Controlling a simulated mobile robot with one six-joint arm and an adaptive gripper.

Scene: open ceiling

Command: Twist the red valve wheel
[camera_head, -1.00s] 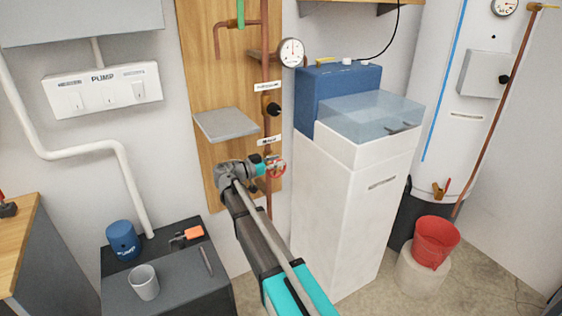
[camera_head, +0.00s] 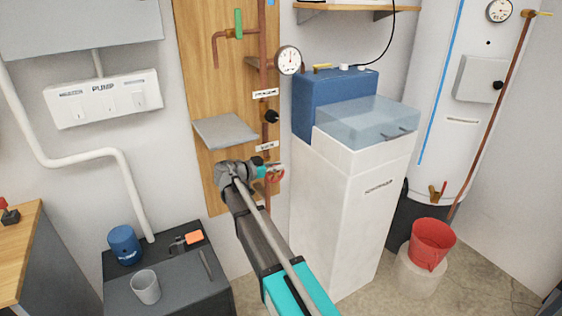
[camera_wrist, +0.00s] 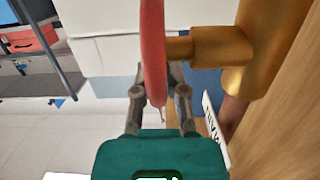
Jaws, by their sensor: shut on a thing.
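The red valve wheel (camera_head: 276,173) sits low on the copper pipe in front of the wooden backboard. In the wrist view its red rim (camera_wrist: 153,50) is seen edge-on, joined to a brass stem and valve body (camera_wrist: 220,47). My gripper (camera_head: 266,172) is at the wheel, coming from its left side in the head view. In the wrist view my gripper's two fingers (camera_wrist: 160,92) stand on either side of the rim and are shut on it. The fingertips are partly hidden behind the rim.
The wooden board (camera_head: 215,85) carries a grey shelf (camera_head: 225,130) just above my arm, a pressure gauge (camera_head: 289,60) and a black knob (camera_head: 271,116). A white cabinet (camera_head: 345,210) stands close to the right. A dark low cabinet (camera_head: 185,290) with a grey cup (camera_head: 145,287) is at lower left.

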